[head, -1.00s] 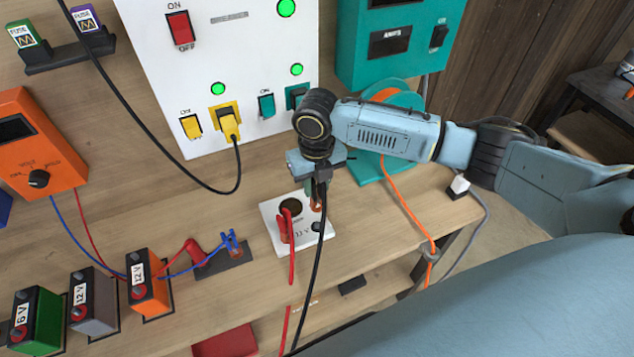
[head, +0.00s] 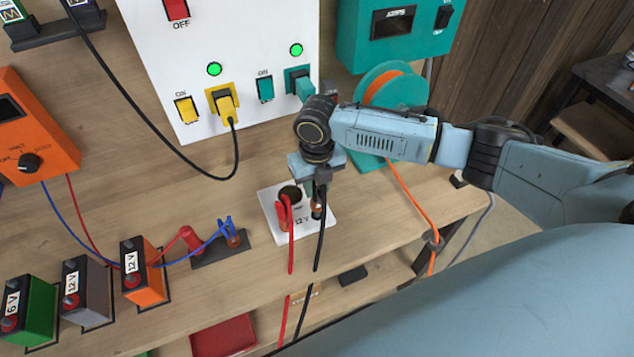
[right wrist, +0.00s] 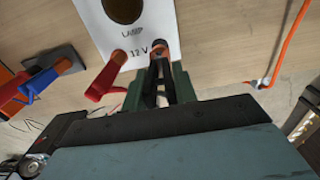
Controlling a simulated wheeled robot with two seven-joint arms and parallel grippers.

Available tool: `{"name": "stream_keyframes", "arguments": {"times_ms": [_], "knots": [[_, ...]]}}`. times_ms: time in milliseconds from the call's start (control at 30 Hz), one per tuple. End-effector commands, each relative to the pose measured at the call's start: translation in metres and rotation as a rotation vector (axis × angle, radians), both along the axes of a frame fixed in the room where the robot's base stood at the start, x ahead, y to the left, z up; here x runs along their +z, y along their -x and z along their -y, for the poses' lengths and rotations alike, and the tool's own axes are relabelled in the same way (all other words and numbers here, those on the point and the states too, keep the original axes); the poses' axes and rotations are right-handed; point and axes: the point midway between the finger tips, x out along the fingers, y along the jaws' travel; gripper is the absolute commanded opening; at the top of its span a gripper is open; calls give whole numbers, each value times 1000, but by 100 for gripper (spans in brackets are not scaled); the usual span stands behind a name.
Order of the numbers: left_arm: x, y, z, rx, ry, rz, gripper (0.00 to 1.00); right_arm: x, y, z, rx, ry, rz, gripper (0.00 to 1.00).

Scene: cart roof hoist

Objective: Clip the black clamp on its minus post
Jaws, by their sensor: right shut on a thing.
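My right gripper (head: 318,194) is shut on the black clamp (right wrist: 164,82), whose jaws point at the copper-coloured minus post (right wrist: 158,48) on the white 12 V board (right wrist: 105,22). The clamp's tip overlaps the post in the right wrist view; whether its jaws close around the post I cannot tell. In the head view the gripper stands right over that post, with a black cable (head: 321,245) hanging down. A red clamp (head: 283,210) sits on the other post of the white board (head: 270,205), to the left. My left gripper is not in view.
A dark block with red and blue clamps (head: 222,248) lies left of the board. Orange (head: 140,272), grey and green batteries stand further left. An orange cord (head: 408,205) runs from a teal reel (head: 392,90) at the right. Bare bench lies between.

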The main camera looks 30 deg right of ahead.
Motion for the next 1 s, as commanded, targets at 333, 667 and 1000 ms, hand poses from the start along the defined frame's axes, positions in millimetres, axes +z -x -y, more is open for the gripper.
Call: {"name": "stream_keyframes", "arguments": {"times_ms": [333,667,1000], "knots": [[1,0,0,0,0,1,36,0,0,0,0,0,0,0],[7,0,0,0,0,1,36,1,0,0,0,-1,0,0],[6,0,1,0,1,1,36,0,0,0,0,-1,0,0]]}}
